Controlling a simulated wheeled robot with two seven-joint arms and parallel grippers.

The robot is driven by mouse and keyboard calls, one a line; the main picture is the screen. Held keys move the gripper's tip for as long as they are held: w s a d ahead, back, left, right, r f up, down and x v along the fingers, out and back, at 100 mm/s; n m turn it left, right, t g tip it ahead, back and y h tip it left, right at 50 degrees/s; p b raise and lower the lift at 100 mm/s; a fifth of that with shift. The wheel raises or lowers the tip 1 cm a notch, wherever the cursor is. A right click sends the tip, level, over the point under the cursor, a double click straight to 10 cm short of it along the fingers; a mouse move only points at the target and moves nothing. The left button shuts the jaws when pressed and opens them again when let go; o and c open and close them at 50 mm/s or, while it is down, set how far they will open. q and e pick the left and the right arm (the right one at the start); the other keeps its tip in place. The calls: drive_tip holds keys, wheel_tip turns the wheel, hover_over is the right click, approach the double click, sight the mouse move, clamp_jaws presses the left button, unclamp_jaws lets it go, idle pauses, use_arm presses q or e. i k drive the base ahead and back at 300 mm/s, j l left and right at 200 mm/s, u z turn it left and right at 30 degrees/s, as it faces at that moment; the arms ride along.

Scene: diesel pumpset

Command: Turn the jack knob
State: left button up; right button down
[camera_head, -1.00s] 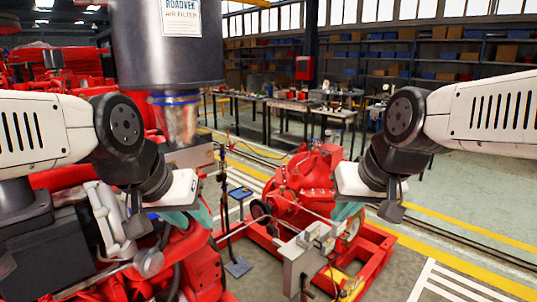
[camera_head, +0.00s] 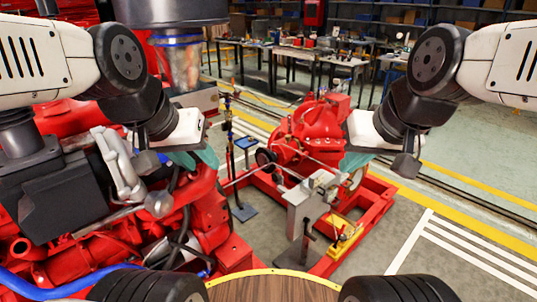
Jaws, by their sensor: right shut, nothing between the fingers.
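I cannot pick out the jack knob for certain in this view. A grey box on a post (camera_head: 306,207) stands in front of the red pump (camera_head: 312,125), with small fittings on its top. My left gripper (camera_head: 200,158) has teal fingers and is over the red engine side at left; its fingertips are hard to make out, so its opening does not show. My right gripper (camera_head: 352,162), also with teal fingers, is shut and empty, in front of the right part of the pumpset in the picture. Contact with anything cannot be told.
A red engine (camera_head: 195,215) with hoses and pipes fills the left. A red base frame (camera_head: 375,205) carries the pump. A thin stand with a blue plate (camera_head: 246,142) is between engine and pump. Workbenches (camera_head: 330,58) stand behind. The floor at right (camera_head: 470,220) is clear.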

sight(343, 237)
drive_tip(key=k+l, duration=0.1)
drive_tip(key=l, duration=0.25)
drive_tip(key=k+l, duration=0.1)
drive_tip(key=l, duration=0.3)
drive_tip(key=k+l, duration=0.1)
drive_tip(key=l, duration=0.65)
drive_tip(key=k, duration=0.05)
